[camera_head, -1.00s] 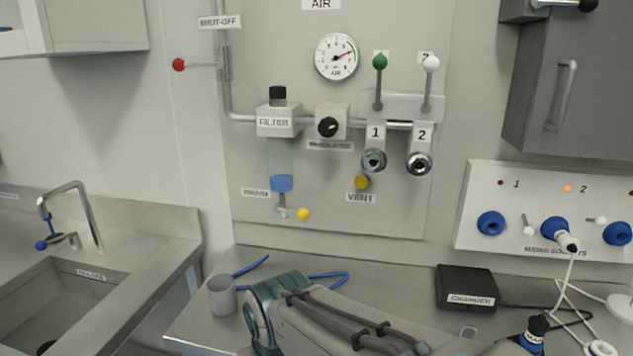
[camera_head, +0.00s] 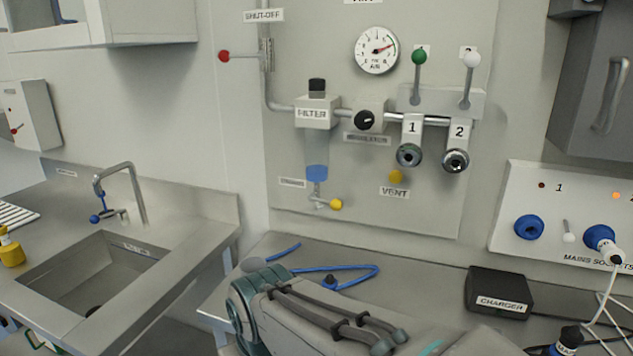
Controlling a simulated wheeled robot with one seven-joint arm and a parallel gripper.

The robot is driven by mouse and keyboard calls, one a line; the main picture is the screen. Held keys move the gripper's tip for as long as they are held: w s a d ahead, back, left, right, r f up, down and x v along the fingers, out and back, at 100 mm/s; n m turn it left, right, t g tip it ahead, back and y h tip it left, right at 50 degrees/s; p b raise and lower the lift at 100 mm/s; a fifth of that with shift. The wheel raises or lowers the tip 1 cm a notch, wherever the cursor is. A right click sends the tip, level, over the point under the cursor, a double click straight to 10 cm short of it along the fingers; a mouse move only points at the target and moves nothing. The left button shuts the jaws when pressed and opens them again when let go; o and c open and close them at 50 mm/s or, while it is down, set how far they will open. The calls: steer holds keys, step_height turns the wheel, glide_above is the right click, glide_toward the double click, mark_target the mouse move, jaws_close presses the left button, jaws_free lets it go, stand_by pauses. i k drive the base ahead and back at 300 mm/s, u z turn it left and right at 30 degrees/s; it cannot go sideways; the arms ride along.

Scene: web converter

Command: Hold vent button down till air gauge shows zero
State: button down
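The yellow vent button (camera_head: 396,176) sits on the grey wall panel above the VENT label (camera_head: 395,192). The round white air gauge (camera_head: 377,50) is higher on the same panel. Its red needle points to the upper right, away from the low end of the scale; the exact reading is too small to tell. My arm (camera_head: 320,315) lies across the bottom middle, over the bench and below the panel. My gripper does not show, and nothing is seen touching the button.
The panel also bears a red-knobbed shut-off lever (camera_head: 224,56), filter (camera_head: 317,113), black regulator knob (camera_head: 365,120), green lever (camera_head: 418,57) and white lever (camera_head: 471,60). A blue hose (camera_head: 350,270) and charger (camera_head: 499,291) lie on the bench. A sink (camera_head: 95,275) is at left.

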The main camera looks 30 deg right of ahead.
mark_target(394, 177)
steer(key=u, duration=0.05)
steer(key=k, duration=0.7)
steer(key=z, duration=0.75)
steer(key=i, duration=0.5)
steer(key=u, duration=0.05)
